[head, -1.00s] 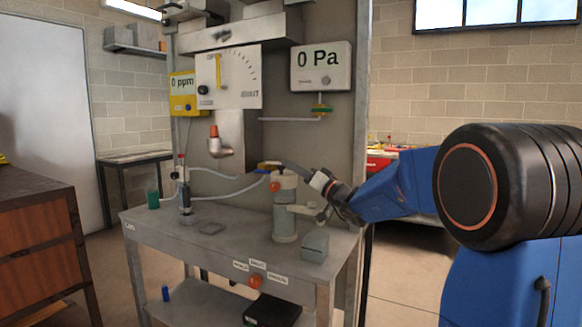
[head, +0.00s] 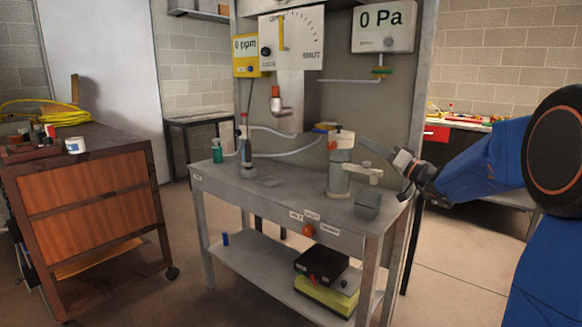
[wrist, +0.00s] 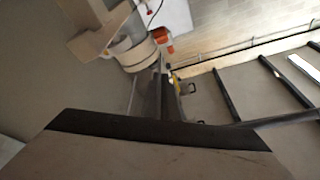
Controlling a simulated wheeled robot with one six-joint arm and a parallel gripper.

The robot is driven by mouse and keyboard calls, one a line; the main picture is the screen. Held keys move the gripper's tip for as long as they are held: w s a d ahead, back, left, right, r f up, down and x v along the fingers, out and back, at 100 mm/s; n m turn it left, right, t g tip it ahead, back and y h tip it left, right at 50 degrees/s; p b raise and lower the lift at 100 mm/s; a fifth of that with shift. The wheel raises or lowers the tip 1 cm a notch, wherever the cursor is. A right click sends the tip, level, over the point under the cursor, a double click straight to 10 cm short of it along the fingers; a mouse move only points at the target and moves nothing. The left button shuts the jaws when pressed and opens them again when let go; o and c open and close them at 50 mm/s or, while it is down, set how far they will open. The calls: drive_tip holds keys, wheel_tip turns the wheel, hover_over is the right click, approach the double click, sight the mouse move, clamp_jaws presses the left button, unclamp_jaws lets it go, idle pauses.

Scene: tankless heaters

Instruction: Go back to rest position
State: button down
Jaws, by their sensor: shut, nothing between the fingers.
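My gripper (head: 374,148) is at the right end of the workbench in the head view, above the small grey box (head: 367,204) and to the right of the pale upright cylinder with a side arm (head: 340,178). Its slim grey end points up and left, and it is shut with nothing held. My blue arm comes in from the right. In the wrist view a pale part with a white collar (wrist: 138,55) and an orange knob (wrist: 161,42) are close by. A large grey surface with a dark edge fills the bottom there; I cannot tell what it is.
The metal workbench (head: 262,205) has a lower shelf with a black case (head: 321,264) and a yellow case (head: 326,296). A panel behind holds the 0 Pa gauge (head: 384,27). A wooden cabinet (head: 88,205) stands left. Floor is clear to the right.

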drive_tip(key=s+a+f+n+g, duration=0.1)
drive_tip(key=s+a+f+g, duration=0.3)
drive_tip(key=s+a, duration=0.4)
drive_tip(key=s+a+f+n+g, duration=0.1)
drive_tip(key=s+a+f+g, duration=0.4)
drive_tip(key=s, duration=0.4)
drive_tip(key=s+a+f+m+g+h, duration=0.1)
drive_tip(key=s+f+g+h, duration=0.1)
drive_tip(key=s+f, duration=0.35)
drive_tip(key=s+a+f+g+h, duration=0.1)
drive_tip(key=s+f+h, duration=0.2)
drive_tip(key=s, duration=0.6)
drive_tip(key=s+d+f+m+h, duration=0.2)
drive_tip(key=s+d+f+h, duration=0.6)
drive_tip(key=s+d, duration=0.4)
drive_tip(key=shift+s+d+f+m, duration=0.3)
drive_tip(key=shift+s+f, duration=0.15)
drive_tip(key=shift+s, duration=0.65)
drive_tip(key=c, duration=2.5)
unclamp_jaws()
